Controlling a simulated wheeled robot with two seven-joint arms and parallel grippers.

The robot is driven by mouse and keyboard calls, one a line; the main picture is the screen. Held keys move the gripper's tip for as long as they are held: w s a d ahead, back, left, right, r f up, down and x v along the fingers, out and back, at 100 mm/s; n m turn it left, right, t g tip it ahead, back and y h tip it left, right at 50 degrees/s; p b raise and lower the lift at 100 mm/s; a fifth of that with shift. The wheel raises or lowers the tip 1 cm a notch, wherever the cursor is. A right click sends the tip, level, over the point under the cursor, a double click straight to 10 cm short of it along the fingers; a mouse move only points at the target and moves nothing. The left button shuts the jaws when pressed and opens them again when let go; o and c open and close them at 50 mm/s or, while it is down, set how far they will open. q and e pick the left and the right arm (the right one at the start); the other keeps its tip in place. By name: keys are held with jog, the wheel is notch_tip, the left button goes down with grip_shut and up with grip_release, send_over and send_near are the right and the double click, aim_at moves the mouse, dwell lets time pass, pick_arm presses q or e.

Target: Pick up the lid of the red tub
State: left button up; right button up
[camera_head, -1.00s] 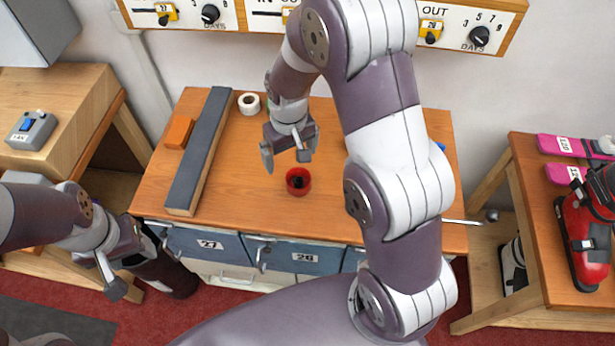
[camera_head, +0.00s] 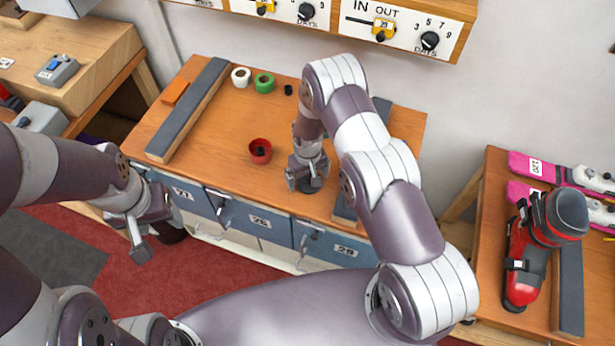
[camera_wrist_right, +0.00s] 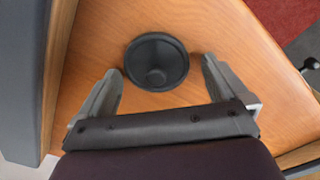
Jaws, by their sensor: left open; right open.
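The red tub (camera_head: 260,151) stands open on the wooden bench, with something dark inside it. A dark round lid with a knob (camera_wrist_right: 156,52) lies flat on the bench to the right of the tub. In the head view the lid (camera_head: 310,186) is partly hidden by my right gripper (camera_head: 306,178). In the right wrist view my right gripper (camera_wrist_right: 160,72) is open, with one finger on each side of the lid and visible gaps between. My left gripper (camera_head: 158,238) is open and empty, in front of the bench's left end.
Two long grey-topped bars (camera_head: 190,110) (camera_head: 345,207) lie on the bench; the right one is close to my right gripper. White (camera_head: 241,77) and green (camera_head: 264,82) tape rolls stand at the back. A red boot (camera_head: 525,265) is on the right table.

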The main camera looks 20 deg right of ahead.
jog(key=shift+s+d, duration=0.2)
jog(key=shift+d, duration=0.15)
jog(key=c, duration=0.9)
jog(key=shift+c, duration=0.5)
